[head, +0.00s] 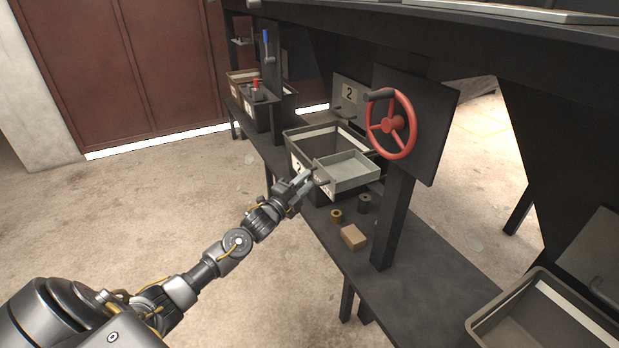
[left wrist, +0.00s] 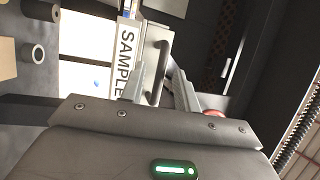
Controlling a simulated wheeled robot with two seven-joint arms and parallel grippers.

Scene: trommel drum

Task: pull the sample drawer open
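The sample drawer (head: 349,167) is a light grey open-topped tray below the red handwheel. It stands out from the bench frame and its empty inside shows. Its front and handle face my left gripper (head: 306,181). In the left wrist view the drawer front carries a "SAMPLE" label (left wrist: 127,55) and a dark bar handle (left wrist: 160,68). The fingers of my left gripper (left wrist: 160,85) are apart, one on each side of the handle, with gaps showing. Whether either finger touches the handle is hard to tell. My right gripper is not in view.
A red handwheel (head: 391,124) on a dark panel is above and right of the drawer. A bin (head: 305,131) labelled 2 is behind it. A tan block (head: 353,237) and small cylinders (head: 364,203) lie on the low shelf. The floor on the left is clear.

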